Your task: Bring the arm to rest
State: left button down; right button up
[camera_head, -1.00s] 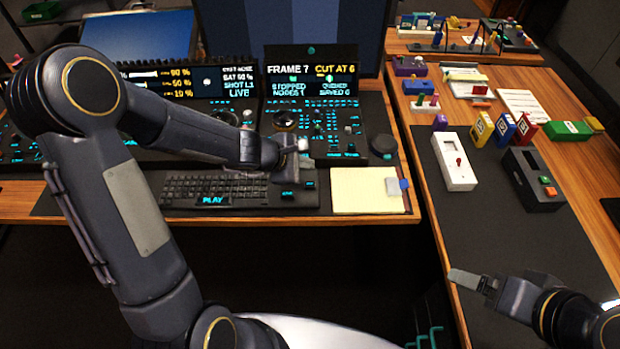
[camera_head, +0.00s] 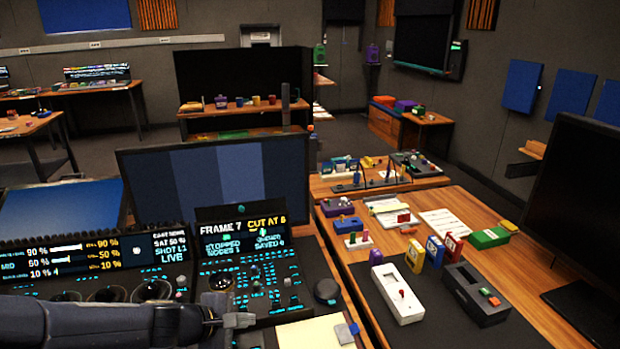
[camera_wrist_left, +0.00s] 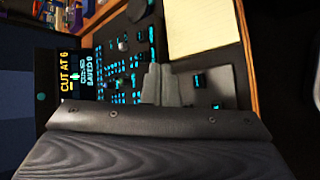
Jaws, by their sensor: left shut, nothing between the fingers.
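My left gripper (camera_head: 238,320) is shut and empty at the bottom of the head view, in front of the right-hand control panel (camera_head: 262,306). In the left wrist view its closed fingertips (camera_wrist_left: 161,84) appear over the dark console, beside lit cyan keys. I cannot tell whether they touch it. A dark trackball (camera_head: 220,280) sits in the panel, apart from the fingers in the picture. The small screen (camera_head: 240,238) above the panel reads "CUT AT 6". My left forearm covers the console's lower left in the head view. My right gripper is not in view.
A pale yellow pad (camera_head: 308,333) lies right of the gripper, and a dark round knob (camera_head: 327,291) stands behind the pad. A large monitor (camera_head: 215,182) rises behind the console. The right table holds a white switch box (camera_head: 397,294) and a black box (camera_head: 475,294).

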pick_arm(q)
jog(key=s+r+m+h, duration=0.1)
jog(key=s+r+m, duration=0.75)
jog(key=s, duration=0.35)
jog(key=s+a+m+g+y, duration=0.1)
jog(key=s+a+m+y, duration=0.1)
jog(key=s, duration=0.4)
jog(key=s+a+f+m+g+y, duration=0.1)
jog(key=s+a+m, duration=0.2)
jog(key=s, duration=0.4)
jog(key=shift+f+m+y, duration=0.15)
jog(key=shift+m+y, duration=0.25)
jog(key=shift+m, duration=0.05)
jog(key=shift+a, duration=0.1)
